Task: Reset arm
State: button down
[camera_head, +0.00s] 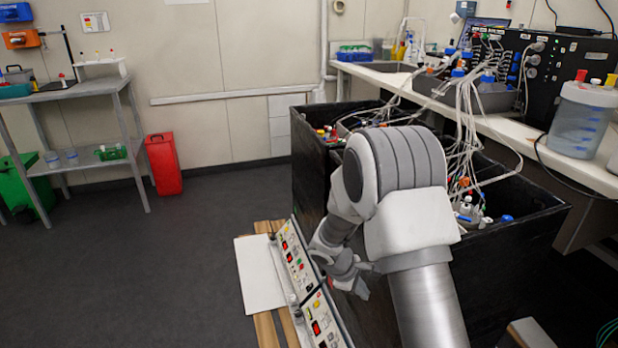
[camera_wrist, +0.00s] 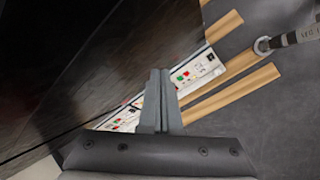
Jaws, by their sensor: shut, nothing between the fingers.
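My gripper (camera_wrist: 158,100) shows in the wrist view with its two grey fingers together and nothing between them. In the head view my arm is bent in front of the black shaker box (camera_head: 305,175), and my gripper (camera_head: 358,283) is low beside the box's front side, near the control panels. The control panel (camera_head: 297,262) with coloured buttons shows in the head view. It also shows behind the fingers in the wrist view (camera_wrist: 190,77). I cannot tell whether the gripper touches the box or the panel.
Wooden slats (camera_head: 268,328) and a white board (camera_head: 258,275) lie on the floor by the panels. Tubes (camera_head: 465,125) run from the box to the bench (camera_head: 520,130) at right. A metal shelf (camera_head: 75,92) and a red bin (camera_head: 163,164) stand at left. The floor (camera_head: 150,270) there is clear.

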jog(key=s+d+r+m, duration=0.1)
jog(key=s+r+m, duration=0.15)
jog(key=r, duration=0.45)
jog(key=s+d+r+m+y, duration=0.1)
jog(key=s+r+m, duration=0.1)
jog(key=s+r, duration=0.3)
jog(key=s+d+r+m, duration=0.1)
jog(key=s+r+m, duration=0.1)
jog(key=r, duration=0.6)
jog(key=s+a+r+m+t+y, duration=0.1)
jog(key=s+r+m+t+y, duration=0.15)
jog(key=s+r, duration=0.45)
jog(key=s+a+r+m+t+y, duration=0.1)
jog(key=s+r+m+y, duration=0.15)
jog(key=s, duration=0.85)
notch_tip(320, 180, up, 22)
jog(key=p, duration=2.2)
jog(key=shift+s+a+r+m+h+p, duration=0.2)
jog(key=shift+a+m+h+p, duration=0.1)
jog(key=shift+m+h, duration=0.15)
